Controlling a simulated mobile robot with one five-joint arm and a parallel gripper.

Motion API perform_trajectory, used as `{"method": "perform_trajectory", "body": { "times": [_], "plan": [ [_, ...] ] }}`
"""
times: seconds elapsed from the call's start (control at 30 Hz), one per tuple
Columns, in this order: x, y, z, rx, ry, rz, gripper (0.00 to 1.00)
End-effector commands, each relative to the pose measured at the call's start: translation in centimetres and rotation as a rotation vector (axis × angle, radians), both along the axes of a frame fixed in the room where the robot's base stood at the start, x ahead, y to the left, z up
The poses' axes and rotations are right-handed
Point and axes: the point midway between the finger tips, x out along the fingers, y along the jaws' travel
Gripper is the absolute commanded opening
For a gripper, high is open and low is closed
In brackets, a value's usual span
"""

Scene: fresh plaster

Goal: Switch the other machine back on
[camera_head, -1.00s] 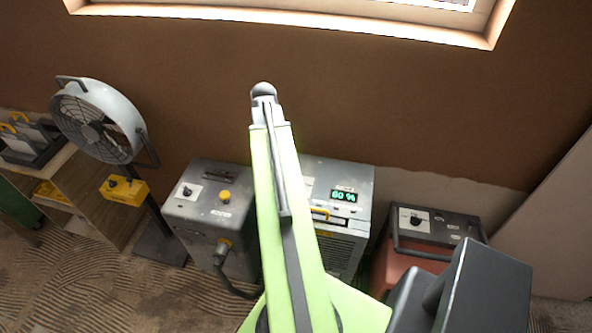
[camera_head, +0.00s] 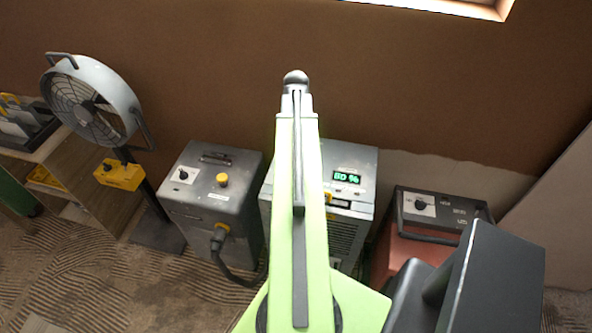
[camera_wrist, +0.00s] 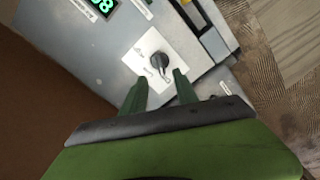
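In the wrist view the same machine's panel (camera_wrist: 112,52) fills the upper middle, with a black rotary knob (camera_wrist: 160,62) on a white plate. My gripper (camera_wrist: 159,82) is open, its two green fingers spread just below the knob in the picture. The fingers look apart from the knob, and nothing is between them. To the left stands another grey machine (camera_head: 205,200) with a small black knob and a yellow button.
A red machine with a black top (camera_head: 421,214) stands at the right. A drum fan (camera_head: 90,100) with a yellow box (camera_head: 119,175) on its stand is at the left, by a wooden shelf (camera_head: 95,200). A cable (camera_head: 232,274) runs from the left grey machine. The floor is ridged brown.

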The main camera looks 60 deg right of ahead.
Motion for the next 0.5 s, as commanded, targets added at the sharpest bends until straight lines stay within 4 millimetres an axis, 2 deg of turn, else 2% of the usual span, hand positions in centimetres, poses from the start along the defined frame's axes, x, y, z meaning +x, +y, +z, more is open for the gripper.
{"method": "perform_trajectory", "body": {
  "times": [0.03,0.3,0.4,0.5],
  "plan": [
    [0.0,0.0,-2.2,0.000,0.000,0.000,0.35],
    [0.0,0.0,-7.5,0.000,0.000,-0.001,0.35],
    [0.0,0.0,-8.7,0.000,0.000,-0.001,0.35],
    [0.0,0.0,-9.1,0.000,0.000,-0.001,0.35]
  ]
}}
